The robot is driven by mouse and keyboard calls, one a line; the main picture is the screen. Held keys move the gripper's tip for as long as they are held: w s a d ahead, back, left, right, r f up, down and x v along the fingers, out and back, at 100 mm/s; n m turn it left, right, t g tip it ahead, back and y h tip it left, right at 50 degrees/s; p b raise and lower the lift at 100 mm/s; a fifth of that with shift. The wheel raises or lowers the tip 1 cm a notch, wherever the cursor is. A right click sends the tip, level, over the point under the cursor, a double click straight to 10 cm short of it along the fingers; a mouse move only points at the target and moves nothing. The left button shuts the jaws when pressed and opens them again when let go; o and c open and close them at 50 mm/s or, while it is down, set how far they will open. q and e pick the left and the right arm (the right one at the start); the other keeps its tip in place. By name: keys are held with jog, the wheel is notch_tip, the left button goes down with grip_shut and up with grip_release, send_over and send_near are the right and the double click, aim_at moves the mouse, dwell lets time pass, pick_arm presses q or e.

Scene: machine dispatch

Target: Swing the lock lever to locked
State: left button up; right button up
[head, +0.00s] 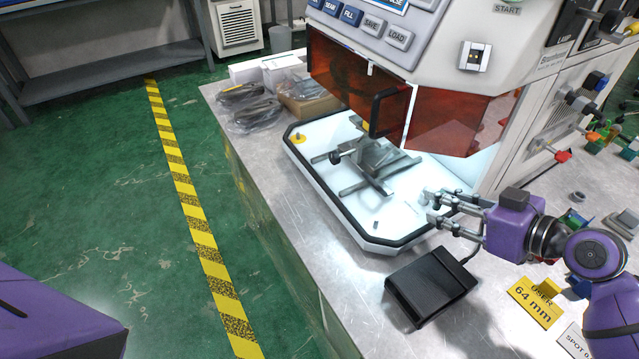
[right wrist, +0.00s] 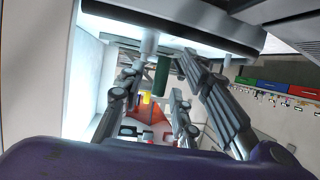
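The machine's white tray (head: 335,205) holds a grey metal fixture (head: 372,165) with a black ball knob (head: 335,158) on a rod. I cannot tell for sure which part is the lock lever. An orange guard (head: 345,75) with a black handle (head: 386,113) hangs above the fixture. My right gripper (head: 432,207) is at the tray's right edge, right of the fixture and apart from it. In the right wrist view its fingers (right wrist: 160,90) are spread, with a dark green cylinder (right wrist: 162,73) showing between them; I see no grip on it. My left gripper is out of view.
A black pedal box (head: 432,285) lies on the metal table (head: 350,275) in front of my right gripper. Bagged parts (head: 247,105) lie at the back left. A yellow sign (head: 535,303) lies near my right arm.

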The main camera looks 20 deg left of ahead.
jog(key=v, duration=1.2)
